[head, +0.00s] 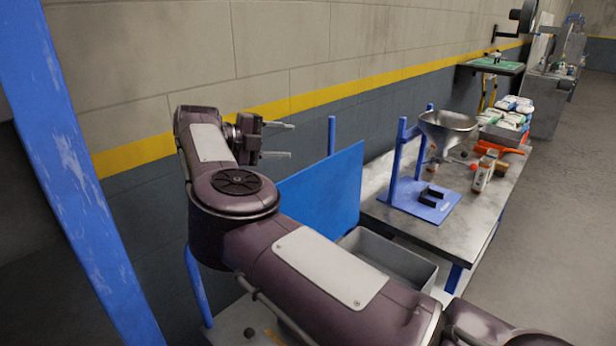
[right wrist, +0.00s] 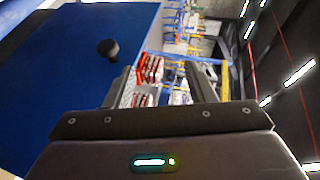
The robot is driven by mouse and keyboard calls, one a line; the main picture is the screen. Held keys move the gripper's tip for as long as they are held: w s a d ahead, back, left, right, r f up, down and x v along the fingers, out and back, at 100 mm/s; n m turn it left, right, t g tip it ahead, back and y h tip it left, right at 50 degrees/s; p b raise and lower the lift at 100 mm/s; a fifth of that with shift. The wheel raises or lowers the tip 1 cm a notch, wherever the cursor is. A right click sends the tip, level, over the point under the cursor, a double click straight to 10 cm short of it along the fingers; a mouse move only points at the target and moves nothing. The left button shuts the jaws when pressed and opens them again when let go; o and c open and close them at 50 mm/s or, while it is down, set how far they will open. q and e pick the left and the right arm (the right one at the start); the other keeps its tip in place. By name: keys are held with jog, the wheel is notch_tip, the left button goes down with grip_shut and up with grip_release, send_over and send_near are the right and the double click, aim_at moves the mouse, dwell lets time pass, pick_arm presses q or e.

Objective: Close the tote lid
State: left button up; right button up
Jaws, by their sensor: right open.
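The grey tote (head: 395,262) sits low beside the workbench in the head view, partly hidden by my right arm. Its blue lid (head: 325,200) stands up steeply at the tote's back left, open. In the right wrist view the lid (right wrist: 75,75) fills the left side, with a black round knob (right wrist: 108,49) on it. My right gripper (head: 291,140) is open and empty, above and left of the lid in the head view. Its two fingers also show in the right wrist view (right wrist: 165,85), apart from the knob. My left gripper is not in view.
A metal workbench (head: 405,222) holds a blue stand (head: 415,200) with a steel funnel (head: 447,128), bottles and a tray of packets (head: 508,115). A blue post (head: 75,160) rises at the left. A wall runs behind. Floor at the right is clear.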

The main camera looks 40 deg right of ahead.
aim_at(311, 173)
notch_tip(311, 173, down, 8)
jog(key=b, duration=0.8)
jog(key=p+x, duration=0.3)
jog(key=x, duration=0.5)
jog(key=shift+s, duration=0.1)
grip_shut()
